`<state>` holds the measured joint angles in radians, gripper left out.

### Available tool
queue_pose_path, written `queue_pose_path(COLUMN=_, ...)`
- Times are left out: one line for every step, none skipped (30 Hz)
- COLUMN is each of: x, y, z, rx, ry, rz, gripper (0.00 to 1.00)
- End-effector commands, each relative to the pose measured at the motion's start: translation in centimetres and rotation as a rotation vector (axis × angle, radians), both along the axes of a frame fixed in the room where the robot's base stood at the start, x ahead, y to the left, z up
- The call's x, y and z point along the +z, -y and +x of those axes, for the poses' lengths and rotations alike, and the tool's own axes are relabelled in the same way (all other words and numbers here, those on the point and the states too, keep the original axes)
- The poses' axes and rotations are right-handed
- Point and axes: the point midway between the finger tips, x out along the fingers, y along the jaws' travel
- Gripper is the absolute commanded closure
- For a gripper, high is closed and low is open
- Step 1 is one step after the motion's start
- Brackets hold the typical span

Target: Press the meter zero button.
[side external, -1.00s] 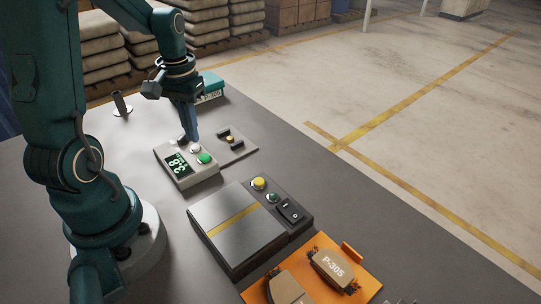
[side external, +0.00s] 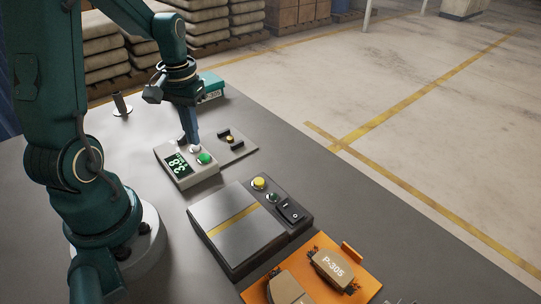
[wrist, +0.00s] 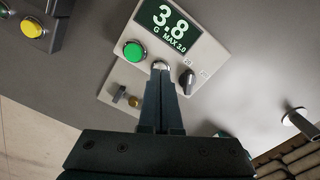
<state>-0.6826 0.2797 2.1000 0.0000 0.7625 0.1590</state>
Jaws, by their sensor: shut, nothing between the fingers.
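The grey meter (side external: 200,176) stands on the table with a lit dark green display (side external: 177,164) and a green button (side external: 204,158). In the wrist view the display (wrist: 168,22) reads 3.8 G, MAX 3.0. A white, shiny round button (wrist: 160,65) sits beside the green button (wrist: 132,50), and a dark knob (wrist: 187,80) is on its other side. My gripper (side external: 194,147) is shut and empty, pointing down, with its fingertips (wrist: 160,73) at the white button and partly covering it. I cannot tell whether the button is pressed in.
A dark grey box (side external: 239,227) with a yellow button (side external: 258,183) and a rocker switch stands in front. A metal post (side external: 122,104) and teal box (side external: 211,84) stand further back.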

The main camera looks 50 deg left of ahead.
Motion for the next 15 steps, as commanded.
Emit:
queue_pose_path(x=-0.12, y=0.01, z=-0.02, rx=0.000, ry=-0.001, rz=0.000, gripper=1.00)
queue_pose_path(x=-0.18, y=0.01, z=-0.01, rx=0.000, ry=-0.001, rz=0.000, gripper=1.00)
queue_pose_path(x=-0.25, y=0.00, z=0.01, rx=0.000, ry=0.000, rz=0.000, gripper=1.00)
queue_pose_path(x=-0.30, y=0.00, z=0.01, rx=0.000, ry=0.000, rz=0.000, gripper=1.00)
queue_pose_path(x=-0.36, y=0.00, z=0.01, rx=0.000, ry=0.000, rz=0.000, gripper=1.00)
queue_pose_path(x=-0.43, y=0.00, z=0.01, rx=0.000, ry=0.000, rz=0.000, gripper=1.00)
queue_pose_path(x=-0.49, y=0.00, z=0.00, rx=0.000, ry=0.000, rz=0.000, gripper=1.00)
queue_pose_path(x=-0.54, y=0.00, z=0.00, rx=0.000, ry=0.000, rz=0.000, gripper=1.00)
queue_pose_path(x=-0.62, y=0.01, z=-0.01, rx=0.000, ry=0.000, rz=0.000, gripper=1.00)
queue_pose_path(x=-0.68, y=0.01, z=-0.01, rx=0.000, ry=0.000, rz=0.000, gripper=1.00)
queue_pose_path(x=-0.74, y=0.01, z=-0.01, rx=0.000, ry=0.000, rz=0.000, gripper=1.00)
queue_pose_path(x=-0.82, y=0.00, z=0.00, rx=0.000, ry=0.000, rz=0.000, gripper=1.00)
queue_pose_path(x=-0.88, y=0.00, z=0.00, rx=0.000, ry=0.000, rz=0.000, gripper=1.00)
queue_pose_path(x=-0.94, y=0.01, z=-0.01, rx=0.000, ry=0.000, rz=0.000, gripper=1.00)
queue_pose_path(x=-1.02, y=0.01, z=-0.02, rx=0.000, ry=-0.001, rz=0.000, gripper=1.00)
